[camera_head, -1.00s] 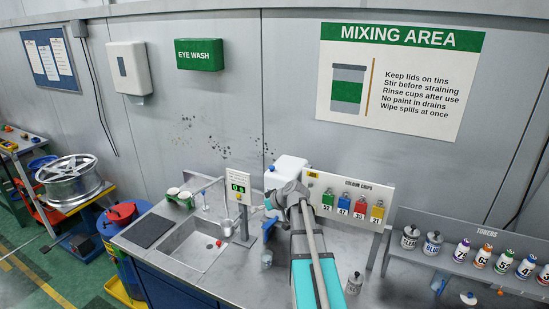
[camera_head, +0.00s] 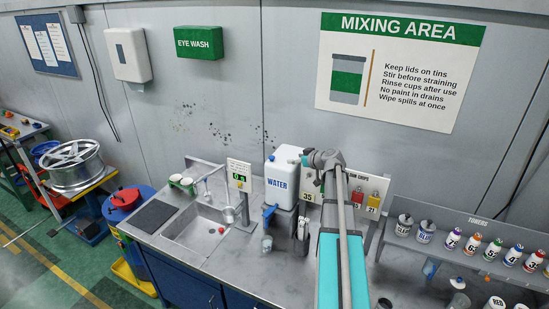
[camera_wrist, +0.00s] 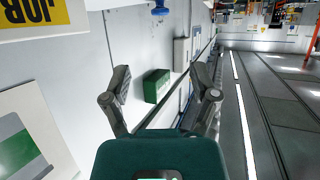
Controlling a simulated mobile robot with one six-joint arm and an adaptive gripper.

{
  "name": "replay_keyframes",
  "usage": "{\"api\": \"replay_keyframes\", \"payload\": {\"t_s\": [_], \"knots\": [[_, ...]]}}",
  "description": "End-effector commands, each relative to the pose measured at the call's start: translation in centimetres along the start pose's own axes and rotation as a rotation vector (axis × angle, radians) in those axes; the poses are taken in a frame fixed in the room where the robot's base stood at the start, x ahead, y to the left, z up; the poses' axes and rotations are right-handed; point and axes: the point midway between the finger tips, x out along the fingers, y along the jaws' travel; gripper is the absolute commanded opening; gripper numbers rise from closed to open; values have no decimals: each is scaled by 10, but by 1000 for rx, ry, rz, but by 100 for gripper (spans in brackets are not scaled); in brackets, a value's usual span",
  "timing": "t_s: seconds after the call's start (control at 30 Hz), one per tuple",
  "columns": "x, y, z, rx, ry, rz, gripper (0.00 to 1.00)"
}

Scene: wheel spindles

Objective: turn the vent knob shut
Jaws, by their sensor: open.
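A white water container (camera_head: 284,178) labelled WATER stands on the bench behind the sink's right side. A small blue knob or cap (camera_head: 271,157) sits at its top left; I cannot be sure it is the vent knob. A blue tap (camera_head: 268,213) is low on its front. My arm's end is just right of the container's top. In the wrist view my gripper (camera_wrist: 160,88) is open and empty, with the green eye wash box far beyond. A blue knob (camera_wrist: 160,10) shows at the top edge of that view, outside the fingers and partly cut off.
A sink (camera_head: 200,232) with a small red item lies left of the container. A sign on a post (camera_head: 239,176) stands close to the container's left. The colour chip rack (camera_head: 371,186) is behind my arm. Toner bottles (camera_head: 473,244) line a shelf at right.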

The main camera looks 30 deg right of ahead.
Motion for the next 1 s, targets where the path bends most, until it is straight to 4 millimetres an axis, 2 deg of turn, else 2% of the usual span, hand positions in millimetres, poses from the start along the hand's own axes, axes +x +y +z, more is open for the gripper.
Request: {"api": "replay_keyframes", "payload": {"t_s": [0.17, 0.37, 1.0], "knots": [[9, 0, 1, 0, -1, -1, 76], [30, 1, 2, 0, -1, -1, 76], [122, 0, 2, -1, -1, -2, 76]]}}
